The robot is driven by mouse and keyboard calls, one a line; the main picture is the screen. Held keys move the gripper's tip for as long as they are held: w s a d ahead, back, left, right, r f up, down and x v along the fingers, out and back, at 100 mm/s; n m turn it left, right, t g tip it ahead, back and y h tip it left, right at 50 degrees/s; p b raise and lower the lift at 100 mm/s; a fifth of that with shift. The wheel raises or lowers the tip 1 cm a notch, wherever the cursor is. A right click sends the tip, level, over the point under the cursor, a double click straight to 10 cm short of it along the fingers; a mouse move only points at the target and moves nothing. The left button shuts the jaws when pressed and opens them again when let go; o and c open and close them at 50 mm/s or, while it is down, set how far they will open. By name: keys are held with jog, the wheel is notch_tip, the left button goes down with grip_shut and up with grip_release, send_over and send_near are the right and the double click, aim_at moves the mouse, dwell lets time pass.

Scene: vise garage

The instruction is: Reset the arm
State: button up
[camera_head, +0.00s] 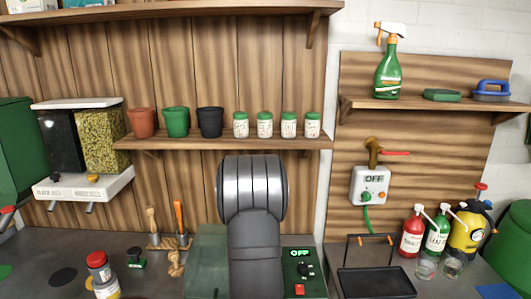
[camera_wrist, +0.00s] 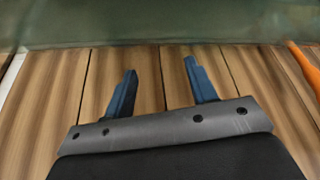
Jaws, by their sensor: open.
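My gripper (camera_wrist: 159,66) shows in the wrist view with its two blue fingers spread apart. Nothing is between them. Behind the fingers are brown wooden planks, with a dull green surface across the top of that view. An orange thing (camera_wrist: 306,70) is cut off at the right edge, apart from the fingers. In the head view my dark grey arm rises at the lower middle, and my gripper does not show there.
A wooden shelf (camera_head: 225,143) holds several pots and green-lidded jars. A control box reading OFF (camera_head: 300,272) sits right of my arm, near a black tray (camera_head: 375,284). Bottles, including a red one (camera_head: 411,236), stand at the right. Small tools stand left of my arm.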

jog(key=shift+d+f, duration=0.15)
jog(key=shift+d, duration=1.35)
jog(key=s+a+r+n, duration=0.1)
jog(key=a, duration=0.9)
jog(key=s+a+r+n, duration=0.1)
jog(key=a, duration=0.9)
jog(key=shift+s+a+n+y, duration=0.3)
jog(key=shift+s+y, duration=0.05)
jog(key=shift+y, duration=0.05)
